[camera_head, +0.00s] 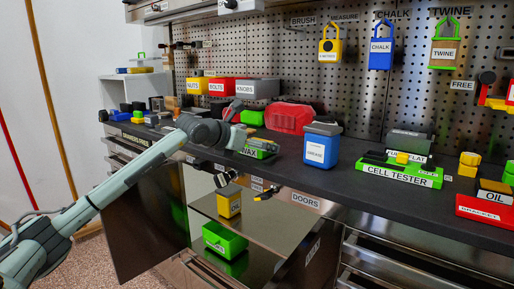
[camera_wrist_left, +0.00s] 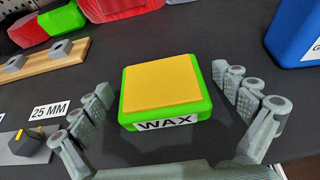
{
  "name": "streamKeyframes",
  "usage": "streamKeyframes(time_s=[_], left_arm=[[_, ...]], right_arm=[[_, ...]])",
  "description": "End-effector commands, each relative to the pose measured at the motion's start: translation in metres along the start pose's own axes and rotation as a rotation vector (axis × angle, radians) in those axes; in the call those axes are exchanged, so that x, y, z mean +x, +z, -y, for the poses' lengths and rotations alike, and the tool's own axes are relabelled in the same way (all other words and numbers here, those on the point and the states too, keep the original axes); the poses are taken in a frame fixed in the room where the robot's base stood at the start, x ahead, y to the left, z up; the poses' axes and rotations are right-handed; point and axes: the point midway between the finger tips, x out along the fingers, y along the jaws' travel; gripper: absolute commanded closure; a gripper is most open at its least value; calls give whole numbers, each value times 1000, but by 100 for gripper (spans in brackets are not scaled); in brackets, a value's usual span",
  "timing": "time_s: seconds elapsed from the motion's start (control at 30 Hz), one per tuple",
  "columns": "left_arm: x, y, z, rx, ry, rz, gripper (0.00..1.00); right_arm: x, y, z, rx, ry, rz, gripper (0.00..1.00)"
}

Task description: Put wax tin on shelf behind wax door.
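The wax tin (camera_wrist_left: 163,92) is a green box with a yellow top and a WAX label. It sits flat on the dark worktop in the left wrist view. In the head view it is partly hidden behind my left gripper (camera_head: 238,138), with its green side (camera_head: 262,147) showing. My left gripper (camera_wrist_left: 165,105) is open, with fingers on both sides of the tin and gaps between them. Below the worktop, an open steel door (camera_head: 135,225) stands left of a cabinet with a shelf (camera_head: 275,217). I cannot read which door is the wax door. My right gripper is not in view.
A yellow box (camera_head: 229,204) is on the shelf and a green bin (camera_head: 224,240) is lower down. A blue grease container (camera_head: 321,147) stands right of the tin. Red and green items (camera_head: 289,117) lie behind it. A wooden strip (camera_wrist_left: 45,60) lies to its left.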

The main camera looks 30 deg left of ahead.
Motion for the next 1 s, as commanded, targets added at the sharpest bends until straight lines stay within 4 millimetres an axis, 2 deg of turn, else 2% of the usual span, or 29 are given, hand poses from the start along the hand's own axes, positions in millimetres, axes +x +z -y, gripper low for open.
streamKeyframes(time_s=[0.07, 0.57, 0.83, 1.0], left_arm=[[0, 0, 0, 0, 0, 0, 14], [-1, 2, 0, 0, 0, 5, 76], [-2, 5, 0, 0, 0, 6, 77], [-8, 20, 0, 0, 0, 9, 77]], right_arm=[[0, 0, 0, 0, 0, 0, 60], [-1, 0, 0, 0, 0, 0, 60], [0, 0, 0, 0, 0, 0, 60], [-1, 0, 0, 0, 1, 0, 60]])
